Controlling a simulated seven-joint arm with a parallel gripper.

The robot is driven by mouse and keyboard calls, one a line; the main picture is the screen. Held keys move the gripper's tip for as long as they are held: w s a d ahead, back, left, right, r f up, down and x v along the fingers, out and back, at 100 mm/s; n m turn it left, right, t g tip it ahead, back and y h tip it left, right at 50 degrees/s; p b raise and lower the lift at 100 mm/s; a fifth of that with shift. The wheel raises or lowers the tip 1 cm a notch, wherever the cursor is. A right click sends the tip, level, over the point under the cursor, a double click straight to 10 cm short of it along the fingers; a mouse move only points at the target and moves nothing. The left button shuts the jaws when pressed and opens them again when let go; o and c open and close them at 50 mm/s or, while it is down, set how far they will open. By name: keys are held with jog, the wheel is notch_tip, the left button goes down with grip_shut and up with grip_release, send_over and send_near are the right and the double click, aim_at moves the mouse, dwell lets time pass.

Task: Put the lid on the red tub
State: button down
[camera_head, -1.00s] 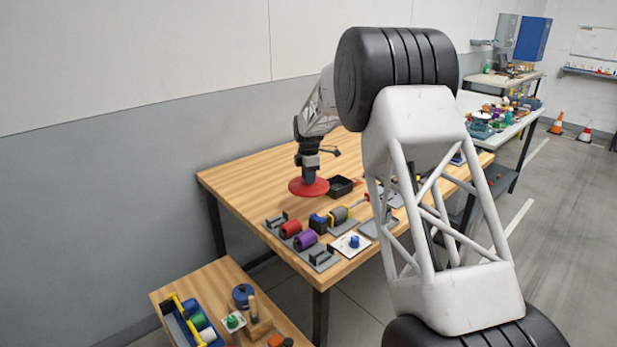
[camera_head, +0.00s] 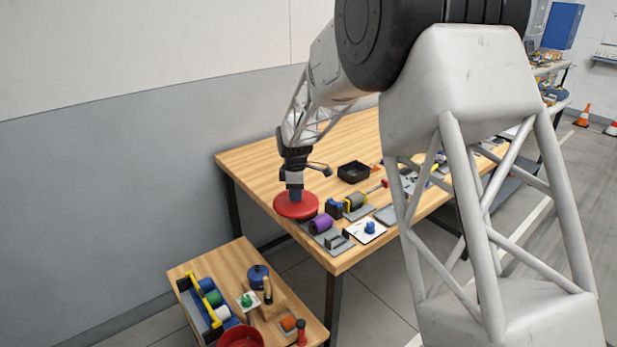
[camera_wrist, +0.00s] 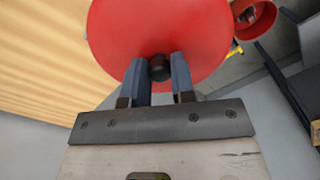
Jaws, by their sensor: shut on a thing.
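My gripper (camera_head: 296,193) is shut on the dark knob of a round red lid (camera_head: 290,209). The lid is held near the left front edge of the wooden table. In the wrist view the two fingers (camera_wrist: 158,68) sit either side of the dark knob, and the red lid (camera_wrist: 150,25) spreads beyond them. The red tub (camera_head: 241,338) stands on the lower wooden bench, at the bottom of the head view and partly cut off. It also shows at the upper right of the wrist view (camera_wrist: 268,20), apart from the lid, with its open top visible.
The wooden table (camera_head: 250,158) holds a purple roll (camera_head: 321,223), a black tray (camera_head: 353,172) and a white plate with a blue knob (camera_head: 368,229). The lower bench (camera_head: 222,259) holds a rack of rolls (camera_head: 207,300), a blue pot (camera_head: 258,276) and small tools near the tub.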

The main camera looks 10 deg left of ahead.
jog(key=s+a+f+m, duration=0.1)
jog(key=s+a, duration=0.1)
jog(key=s, duration=0.6)
jog(key=s+a+f+n, duration=0.5)
jog(key=s+f+n, duration=0.3)
jog(key=s+f, duration=0.4)
jog(key=s+a+f+n, duration=0.5)
jog(key=s+f+n, duration=0.3)
jog(key=s+f, duration=0.4)
jog(key=shift+s+a, duration=0.2)
jog(key=shift+a, duration=0.15)
jog(key=shift+f, duration=0.1)
jog(key=shift+f, duration=0.15)
jog(key=shift+f, duration=3)
jog(key=shift+f, duration=0.2)
jog(key=c, duration=0.9)
grip_release()
